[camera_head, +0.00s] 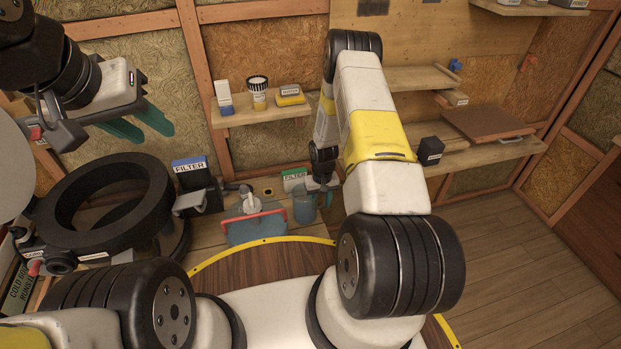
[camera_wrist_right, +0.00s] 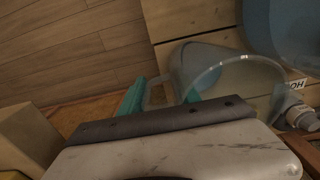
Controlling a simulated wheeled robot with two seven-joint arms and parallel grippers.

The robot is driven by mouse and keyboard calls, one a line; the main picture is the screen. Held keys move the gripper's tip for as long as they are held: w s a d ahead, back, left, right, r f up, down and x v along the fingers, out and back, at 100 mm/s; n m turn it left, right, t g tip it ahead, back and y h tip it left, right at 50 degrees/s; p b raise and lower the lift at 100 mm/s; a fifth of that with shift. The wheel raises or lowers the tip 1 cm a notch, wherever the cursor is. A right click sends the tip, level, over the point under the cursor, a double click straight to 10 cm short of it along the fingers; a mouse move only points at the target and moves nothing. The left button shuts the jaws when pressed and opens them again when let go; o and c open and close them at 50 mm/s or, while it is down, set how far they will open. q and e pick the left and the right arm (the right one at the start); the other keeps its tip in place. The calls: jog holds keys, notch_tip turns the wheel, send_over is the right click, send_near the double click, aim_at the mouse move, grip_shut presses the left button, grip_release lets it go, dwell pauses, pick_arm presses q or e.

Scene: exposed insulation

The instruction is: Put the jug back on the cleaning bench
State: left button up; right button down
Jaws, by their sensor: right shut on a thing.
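The jug (camera_head: 304,207) is clear blue and sits at the right part of the light wooden bench (camera_head: 208,228) in the head view; whether it touches the bench top is unclear. In the right wrist view the jug (camera_wrist_right: 228,72) shows its open rim, with pale planks below it. My right gripper (camera_head: 326,188) points down beside the jug, its fingers mostly hidden there. In the wrist view its teal fingers (camera_wrist_right: 163,94) are shut on the jug's near side. My left gripper (camera_head: 143,123) is open and empty, above and left of the bench.
Shelves (camera_head: 270,113) line the wall behind. Open floor (camera_head: 530,240) lies to the right.

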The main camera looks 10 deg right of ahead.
jog(key=shift+f, duration=0.1)
jog(key=c, duration=0.9)
grip_release()
jog(key=shift+o, duration=0.2)
notch_tip(320, 180, up, 12)
jog(key=s+a+r+t, duration=0.1)
jog(key=s+r, duration=0.1)
jog(key=r, duration=1.2)
jog(key=s+a+r+t, duration=0.1)
jog(key=s+r+t, duration=0.1)
jog(key=r, duration=1.1)
jog(key=s+a+r+t+y, duration=0.1)
jog(key=s+a+r, duration=0.1)
jog(key=s+r, duration=0.6)
jog(key=s+a+r+t+y, duration=0.1)
jog(key=s+a+r+t, duration=0.1)
jog(key=s+r, duration=0.6)
jog(key=s, duration=0.5)
jog(key=shift+s+a+r, duration=0.15)
jog(key=shift+s+a, duration=0.05)
jog(key=shift+a, duration=0.05)
